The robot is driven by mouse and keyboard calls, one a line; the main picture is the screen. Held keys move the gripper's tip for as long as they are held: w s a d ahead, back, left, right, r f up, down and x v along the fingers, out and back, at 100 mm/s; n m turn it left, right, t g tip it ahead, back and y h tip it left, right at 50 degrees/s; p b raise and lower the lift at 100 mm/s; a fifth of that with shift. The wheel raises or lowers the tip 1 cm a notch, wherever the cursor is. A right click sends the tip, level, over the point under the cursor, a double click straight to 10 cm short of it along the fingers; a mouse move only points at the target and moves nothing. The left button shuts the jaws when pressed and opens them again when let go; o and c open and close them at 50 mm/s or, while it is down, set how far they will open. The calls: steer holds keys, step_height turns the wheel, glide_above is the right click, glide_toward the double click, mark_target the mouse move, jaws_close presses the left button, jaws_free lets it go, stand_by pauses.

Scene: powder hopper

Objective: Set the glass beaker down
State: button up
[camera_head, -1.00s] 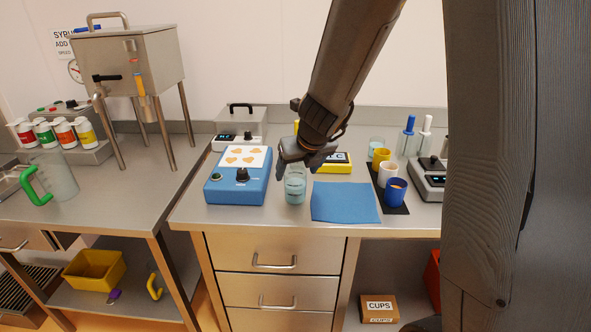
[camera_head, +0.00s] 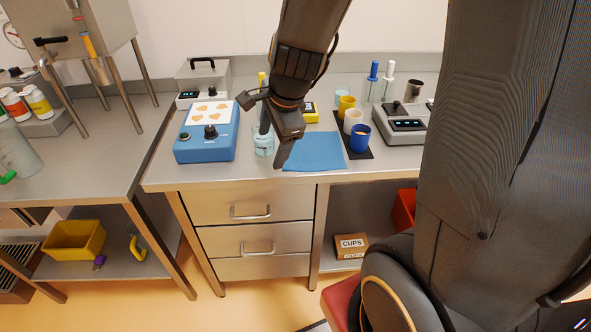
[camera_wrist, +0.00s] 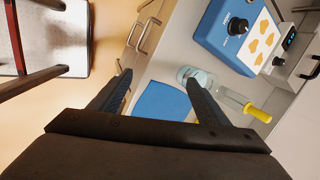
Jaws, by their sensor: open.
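The clear glass beaker (camera_head: 263,146), with pale bluish contents, stands upright on the steel counter between the blue control box and the blue cloth. My gripper (camera_head: 273,147) is open and empty. It is just in front and to the right of the beaker in the head view, with one finger overlapping the beaker's upper part. In the wrist view the beaker (camera_wrist: 186,74) shows beyond the tip of the right finger, which partly hides it. I cannot tell whether that finger touches it.
The blue control box (camera_head: 206,150) is left of the beaker, the blue cloth (camera_head: 316,154) right of it. Several coloured cups, including a blue cup (camera_head: 360,140), stand on a black mat. A yellow-handled tool (camera_wrist: 258,113) is behind the beaker. The counter's front edge is close.

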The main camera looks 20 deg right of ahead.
steer(key=s+d+f+n+g+h, duration=0.1)
steer(key=s+n+g, duration=0.1)
steer(key=s+n, duration=0.8)
steer(key=n, duration=0.7)
steer(key=shift+s+d+f+n, duration=0.25)
steer(key=shift+s+d+n, duration=0.05)
steer(key=shift+d, duration=0.1)
step_height(320, 180, down, 3)
steer(key=shift+r+g+b, duration=0.1)
steer(key=shift+g+b, duration=0.3)
steer(key=shift+b, duration=0.8)
